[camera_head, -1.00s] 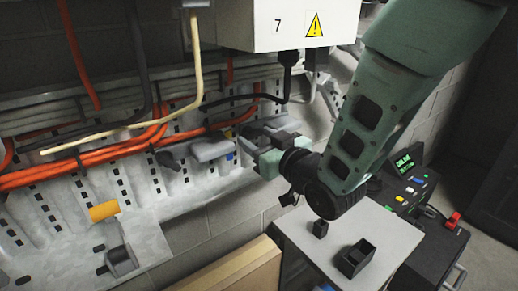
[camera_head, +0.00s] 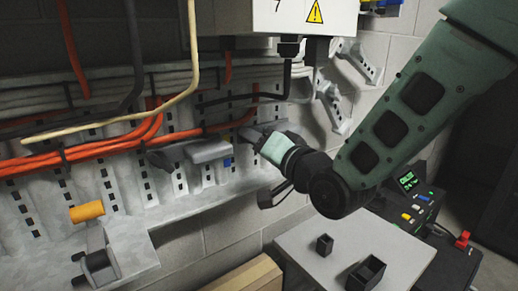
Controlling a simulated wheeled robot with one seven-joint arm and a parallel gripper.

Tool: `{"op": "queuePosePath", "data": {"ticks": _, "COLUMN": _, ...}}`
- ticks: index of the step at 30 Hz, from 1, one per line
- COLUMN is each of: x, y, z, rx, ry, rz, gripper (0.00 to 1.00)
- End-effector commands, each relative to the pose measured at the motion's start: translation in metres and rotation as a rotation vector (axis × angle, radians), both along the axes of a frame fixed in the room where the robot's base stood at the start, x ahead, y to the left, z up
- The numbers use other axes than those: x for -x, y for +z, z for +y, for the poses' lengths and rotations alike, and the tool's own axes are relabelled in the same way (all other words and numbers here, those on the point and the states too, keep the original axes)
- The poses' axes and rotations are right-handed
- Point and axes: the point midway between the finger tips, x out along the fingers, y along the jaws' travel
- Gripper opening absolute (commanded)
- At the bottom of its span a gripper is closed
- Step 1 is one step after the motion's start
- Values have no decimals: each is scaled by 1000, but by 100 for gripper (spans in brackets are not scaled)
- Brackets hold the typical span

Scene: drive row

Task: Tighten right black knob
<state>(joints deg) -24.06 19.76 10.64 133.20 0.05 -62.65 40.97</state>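My gripper (camera_head: 250,137) is at the wall rail, just right of a grey block-like fitting (camera_head: 208,151). Its green body and black wrist point left toward the wall. The fingertips are small and blend with the grey metal, so whether they are open, shut or touching anything cannot be told. A dark knob-like part (camera_head: 160,160) sticks out at the left end of the grey fitting. No separate black knob shows clearly at the fingertips; my gripper may hide one there.
Orange cables (camera_head: 90,155) and a cream cable run along the wall. A white box (camera_head: 285,18) with a warning sign hangs above my gripper. Below right, a grey tabletop (camera_head: 310,262) holds two small black open boxes. A control panel (camera_head: 415,205) stands right of it.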

Motion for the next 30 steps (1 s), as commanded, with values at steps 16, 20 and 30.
{"op": "queuePosePath", "data": {"ticks": 16, "x": 1, "y": 0, "z": 0, "rx": -93, "ry": 1, "rz": 63, "gripper": 28}}
{"op": "queuePosePath", "data": {"ticks": 20, "x": 1, "y": 0, "z": 0, "rx": -93, "ry": 1, "rz": 63, "gripper": 28}}
{"op": "queuePosePath", "data": {"ticks": 30, "x": 0, "y": 0, "z": 0, "rx": -92, "ry": 1, "rz": 62, "gripper": 73}}
